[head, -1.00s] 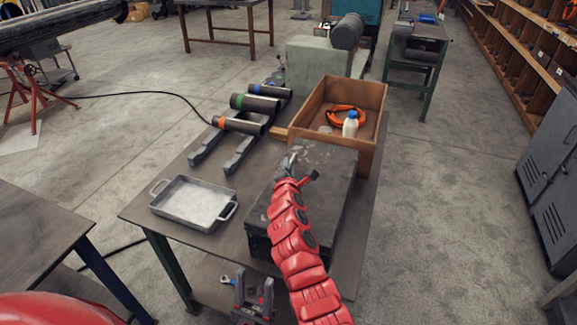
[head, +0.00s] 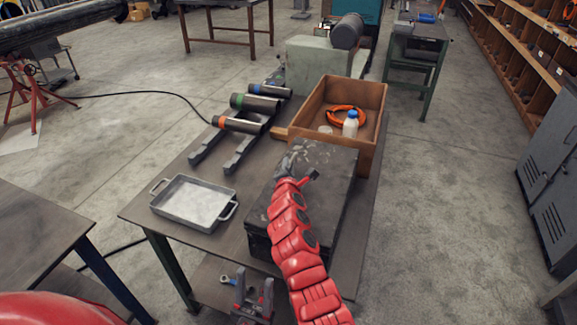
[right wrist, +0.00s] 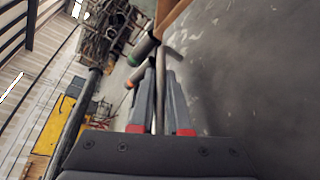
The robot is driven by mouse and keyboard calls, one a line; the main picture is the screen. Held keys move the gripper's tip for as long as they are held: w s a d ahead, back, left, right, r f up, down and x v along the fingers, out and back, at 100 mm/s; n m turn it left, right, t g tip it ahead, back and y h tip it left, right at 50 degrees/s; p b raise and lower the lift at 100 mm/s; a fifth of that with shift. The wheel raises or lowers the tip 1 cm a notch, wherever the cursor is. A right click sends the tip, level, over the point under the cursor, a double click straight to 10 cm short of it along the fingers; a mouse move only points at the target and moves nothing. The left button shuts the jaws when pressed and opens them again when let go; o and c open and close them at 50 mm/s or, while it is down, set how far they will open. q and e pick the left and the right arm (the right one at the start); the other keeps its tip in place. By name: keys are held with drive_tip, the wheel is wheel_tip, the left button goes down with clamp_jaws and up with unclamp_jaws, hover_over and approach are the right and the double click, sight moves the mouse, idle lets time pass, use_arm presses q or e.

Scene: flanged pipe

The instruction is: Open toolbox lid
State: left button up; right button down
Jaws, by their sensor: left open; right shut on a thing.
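The dark grey toolbox (head: 335,192) sits on the near right part of the table, its worn lid partly hidden by my right arm. My right gripper (head: 290,160) is at the lid's far left side. In the right wrist view its fingers (right wrist: 160,98) are shut on a thin metal bar (right wrist: 160,72), which looks like the lid's handle. The grey lid surface (right wrist: 245,75) fills the right of that view. I cannot tell whether the lid is raised. My left gripper (head: 253,292) is open and empty, low in front of the table's near edge.
A grey metal tray (head: 193,202) lies left of the toolbox. Several banded pipes (head: 238,124) rest on supports behind it.

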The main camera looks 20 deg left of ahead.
sight(300, 177)
drive_tip(key=shift+d, duration=0.1)
idle(0.4)
drive_tip(key=shift+d+r, duration=0.1)
drive_tip(key=shift+r, duration=0.25)
drive_tip(key=d+r+m+p, duration=0.1)
drive_tip(key=r, duration=0.1)
drive_tip(key=d+r+m+p, duration=0.1)
drive_tip(key=d+r+m+y+p, duration=0.1)
drive_tip(key=r, duration=0.1)
drive_tip(key=shift+d+r+t+p, duration=0.2)
drive_tip(key=shift+r+t+p, duration=0.1)
drive_tip(key=shift+t+p, duration=0.1)
drive_tip(key=d+r+m+t+h+b, duration=0.1)
drive_tip(key=d+m+b, duration=0.5)
drive_tip(key=d, duration=0.6)
drive_tip(key=s+d+r+m+t+h+b, duration=0.1)
drive_tip(key=d+r+m+t+b, duration=0.3)
drive_tip(key=d+m, duration=0.6)
drive_tip(key=shift+d+m+t+b, duration=0.4)
drive_tip(key=shift+d+t+b, duration=0.1)
drive_tip(key=shift+d+b, duration=0.9)
